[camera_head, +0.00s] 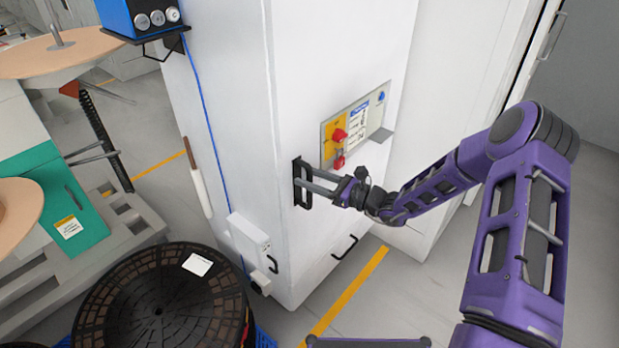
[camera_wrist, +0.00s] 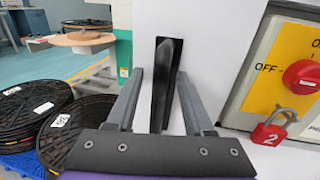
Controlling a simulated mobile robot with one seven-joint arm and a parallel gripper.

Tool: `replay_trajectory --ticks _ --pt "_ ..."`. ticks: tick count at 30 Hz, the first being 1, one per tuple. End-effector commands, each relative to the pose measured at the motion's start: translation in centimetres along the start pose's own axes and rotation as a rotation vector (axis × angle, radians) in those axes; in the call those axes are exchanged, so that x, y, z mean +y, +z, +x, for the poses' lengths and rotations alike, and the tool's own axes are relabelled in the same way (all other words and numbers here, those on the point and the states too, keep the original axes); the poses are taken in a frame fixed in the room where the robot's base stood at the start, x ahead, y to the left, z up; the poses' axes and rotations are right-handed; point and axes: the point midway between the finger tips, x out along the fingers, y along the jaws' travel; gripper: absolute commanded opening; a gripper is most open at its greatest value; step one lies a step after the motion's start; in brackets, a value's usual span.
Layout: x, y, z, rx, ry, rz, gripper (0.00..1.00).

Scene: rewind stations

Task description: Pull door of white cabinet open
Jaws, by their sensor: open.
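The white cabinet (camera_head: 335,50) stands in the middle of the head view, its door face turned toward my arm. A black upright handle (camera_head: 298,184) sits near the left edge of that face; it also shows in the wrist view (camera_wrist: 166,75). My gripper (camera_head: 306,184) is open at the handle. In the wrist view my gripper (camera_wrist: 163,85) has one finger on each side of the handle, with gaps visible. Whether the fingers touch it I cannot tell. The door looks closed.
A control panel with a red switch (camera_head: 340,134) and red padlock (camera_wrist: 269,132) is right of the handle. A lower black handle (camera_head: 345,247) is below. Stacked black reels (camera_head: 160,300) stand at the lower left. Grey floor (camera_head: 395,300) is clear at the front right.

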Motion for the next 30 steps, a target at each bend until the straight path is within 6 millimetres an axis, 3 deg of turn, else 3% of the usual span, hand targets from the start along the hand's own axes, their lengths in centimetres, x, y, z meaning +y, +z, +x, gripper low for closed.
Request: replay_trajectory --ticks 9,18,30 --pt "0.00 -0.01 0.32 0.000 0.000 0.000 0.52" --pt "-0.01 0.00 0.29 0.000 0.000 0.000 0.00" --pt "-0.01 0.00 0.28 0.000 0.000 0.000 0.00"
